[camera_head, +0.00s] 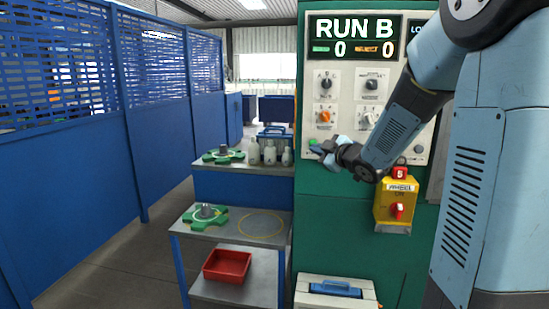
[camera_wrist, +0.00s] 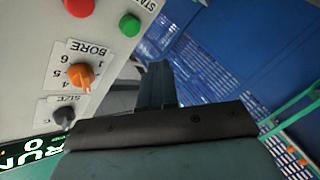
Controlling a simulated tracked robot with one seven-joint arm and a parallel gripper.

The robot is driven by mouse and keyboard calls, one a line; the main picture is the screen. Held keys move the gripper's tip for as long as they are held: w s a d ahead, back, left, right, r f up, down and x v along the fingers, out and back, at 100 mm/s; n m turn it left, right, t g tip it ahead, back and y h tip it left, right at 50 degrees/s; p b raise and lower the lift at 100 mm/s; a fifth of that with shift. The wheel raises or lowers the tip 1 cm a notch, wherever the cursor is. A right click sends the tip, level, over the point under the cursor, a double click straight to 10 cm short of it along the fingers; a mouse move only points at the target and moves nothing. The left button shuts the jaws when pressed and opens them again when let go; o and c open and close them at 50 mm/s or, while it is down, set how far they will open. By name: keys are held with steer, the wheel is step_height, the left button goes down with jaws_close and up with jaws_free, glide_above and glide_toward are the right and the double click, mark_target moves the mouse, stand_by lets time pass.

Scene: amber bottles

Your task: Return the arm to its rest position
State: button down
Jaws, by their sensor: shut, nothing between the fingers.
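My gripper (camera_head: 320,148) is in front of the white control panel (camera_head: 350,75) on the green machine. Its fingers point left, near the panel's lower left. A green button (camera_head: 313,142) shows just above the fingertips; I cannot tell whether they touch it. In the wrist view my gripper (camera_wrist: 158,75) is shut and empty, with its fingers together. My blue-grey arm fills the right side of the head view.
An orange knob (camera_head: 325,116) and a yellow switch box (camera_head: 396,205) are close to my arm. Left stand a bench (camera_head: 240,225) with green fixtures, a red bin (camera_head: 228,264) and several bottles (camera_head: 270,153). Blue partitions (camera_head: 80,160) line the far left, with open floor before them.

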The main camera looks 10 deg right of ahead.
steer(key=s+d+r+m+g+h, duration=0.1)
steer(key=s+d+r+m+h, duration=0.25)
steer(key=s+m+h, duration=0.25)
steer(key=s+a+f+m+g, duration=0.1)
steer(key=s+m+g, duration=0.1)
steer(key=s, duration=0.7)
steer(key=s+a+f+m+g, duration=0.1)
steer(key=s+f+m+g, duration=0.1)
steer(key=s, duration=0.8)
steer(key=s+a+f+m+g, duration=0.1)
steer(key=s+m+g, duration=0.3)
steer(key=s, duration=0.5)
steer(key=shift+s+a+f+g+h, duration=0.15)
steer(key=shift+a+f+g+h, duration=0.2)
steer(key=shift+f, duration=0.4)
steer(key=shift+d, duration=0.1)
